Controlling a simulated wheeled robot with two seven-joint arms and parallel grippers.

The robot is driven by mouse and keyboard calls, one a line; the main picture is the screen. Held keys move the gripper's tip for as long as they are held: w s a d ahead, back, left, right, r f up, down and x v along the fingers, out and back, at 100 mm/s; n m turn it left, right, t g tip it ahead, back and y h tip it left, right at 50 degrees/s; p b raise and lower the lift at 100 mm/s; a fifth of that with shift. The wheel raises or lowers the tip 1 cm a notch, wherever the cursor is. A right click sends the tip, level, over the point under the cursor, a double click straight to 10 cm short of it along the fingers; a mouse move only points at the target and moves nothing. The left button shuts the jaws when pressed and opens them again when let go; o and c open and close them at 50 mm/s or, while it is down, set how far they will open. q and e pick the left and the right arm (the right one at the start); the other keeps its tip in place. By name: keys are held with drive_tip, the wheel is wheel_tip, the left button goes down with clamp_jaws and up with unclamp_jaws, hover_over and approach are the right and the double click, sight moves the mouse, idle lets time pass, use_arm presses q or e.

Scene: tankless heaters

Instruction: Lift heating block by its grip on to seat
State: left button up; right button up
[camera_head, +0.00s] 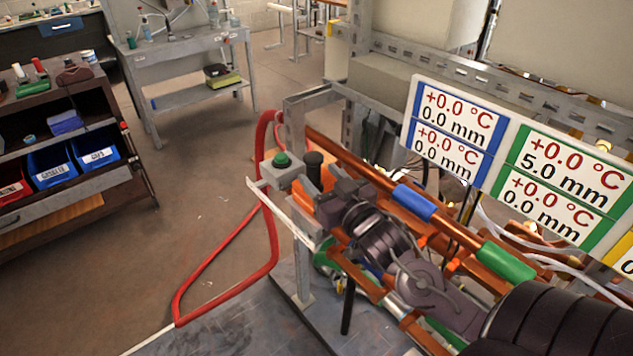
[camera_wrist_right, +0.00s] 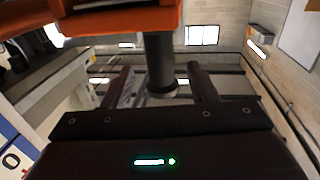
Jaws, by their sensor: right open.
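My right gripper (camera_head: 328,197) is open beside the block in the head view. In the right wrist view its two fingers (camera_wrist_right: 160,88) are apart, one on each side of the grip; contact cannot be seen. I cannot identify the seat. My left gripper is not in view.
A green button box (camera_head: 282,168) stands close left of the block. A red hose (camera_head: 272,235) loops beside the rig. Copper pipes with blue (camera_head: 414,202) and green (camera_head: 507,262) sleeves run right. A readout panel (camera_head: 520,160) stands behind. Open floor lies left.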

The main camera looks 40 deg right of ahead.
drive_tip(key=shift+w+r+p, duration=0.15)
drive_tip(key=shift+w+p, duration=0.35)
drive_tip(key=shift+w, duration=0.5)
drive_tip(key=w, duration=0.1)
drive_tip(key=w+p, duration=0.1)
drive_tip(key=w, duration=0.1)
drive_tip(key=shift+w+d+f, duration=0.15)
drive_tip(key=shift+f, duration=0.05)
drive_tip(key=shift+w, duration=0.15)
drive_tip(key=shift+f, duration=0.1)
clamp_jaws()
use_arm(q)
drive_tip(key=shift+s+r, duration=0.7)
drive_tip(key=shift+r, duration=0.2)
